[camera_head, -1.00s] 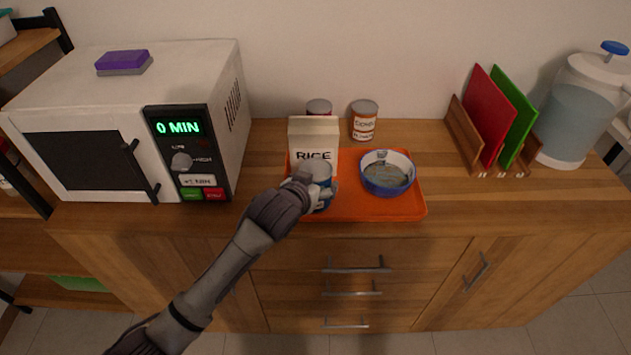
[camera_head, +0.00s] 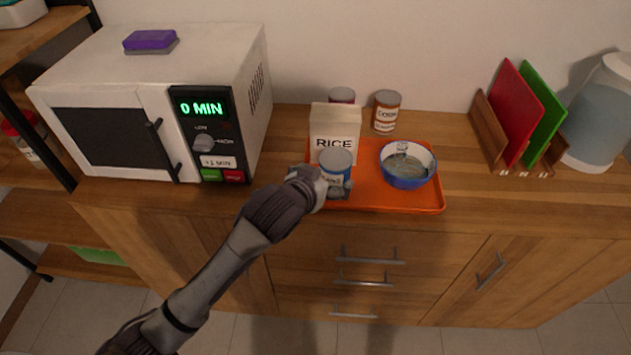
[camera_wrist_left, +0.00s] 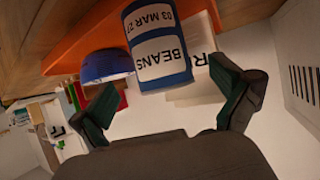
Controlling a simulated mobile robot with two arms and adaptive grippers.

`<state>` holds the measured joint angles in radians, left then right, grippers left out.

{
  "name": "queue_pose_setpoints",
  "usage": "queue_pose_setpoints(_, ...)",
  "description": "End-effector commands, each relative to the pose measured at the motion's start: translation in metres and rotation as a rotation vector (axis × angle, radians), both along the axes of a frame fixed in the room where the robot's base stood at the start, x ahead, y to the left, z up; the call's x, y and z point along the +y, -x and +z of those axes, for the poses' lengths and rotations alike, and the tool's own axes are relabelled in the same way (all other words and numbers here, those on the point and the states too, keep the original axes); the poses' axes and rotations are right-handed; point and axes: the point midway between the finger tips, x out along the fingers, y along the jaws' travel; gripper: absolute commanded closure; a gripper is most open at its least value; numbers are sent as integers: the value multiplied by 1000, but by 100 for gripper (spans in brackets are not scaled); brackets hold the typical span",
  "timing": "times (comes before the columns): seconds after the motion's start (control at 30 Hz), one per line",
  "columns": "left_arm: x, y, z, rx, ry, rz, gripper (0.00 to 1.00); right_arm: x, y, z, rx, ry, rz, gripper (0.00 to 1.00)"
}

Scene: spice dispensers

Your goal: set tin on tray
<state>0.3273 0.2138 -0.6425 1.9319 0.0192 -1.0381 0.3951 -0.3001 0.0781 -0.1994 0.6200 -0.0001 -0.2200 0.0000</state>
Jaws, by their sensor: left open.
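A blue tin with a white label reading BEANS (camera_head: 335,168) stands upright at the front left of the orange tray (camera_head: 400,203), in front of the rice box (camera_head: 335,128). Its base is partly hidden by my left gripper (camera_head: 319,184), so its contact with the tray cannot be seen fully. My left gripper is open and close beside the tin, on its front left side. In the left wrist view, the tin (camera_wrist_left: 160,55) shows beyond the open fingers (camera_wrist_left: 163,85), with a gap visible between it and the fingertips. My right gripper is not in view.
A blue bowl (camera_head: 408,178) sits on the tray's right part. A corn tin (camera_head: 386,112) and another tin (camera_head: 342,95) stand behind the tray. A microwave (camera_head: 150,105) is at left, a rack with boards (camera_head: 515,115) at right. Counter between tray and rack is clear.

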Motion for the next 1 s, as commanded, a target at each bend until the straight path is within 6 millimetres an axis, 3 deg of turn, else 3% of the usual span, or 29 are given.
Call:
queue_pose_setpoints(0.1, 9, 21, 12, -1, 1, 0, 0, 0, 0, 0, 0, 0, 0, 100)
queue_pose_setpoints(0.33, 18, 44, 26, 0, 0, 0, 0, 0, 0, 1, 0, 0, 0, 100)
queue_pose_setpoints(1.0, 24, 52, 21, 19, -3, 10, 0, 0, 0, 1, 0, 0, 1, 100)
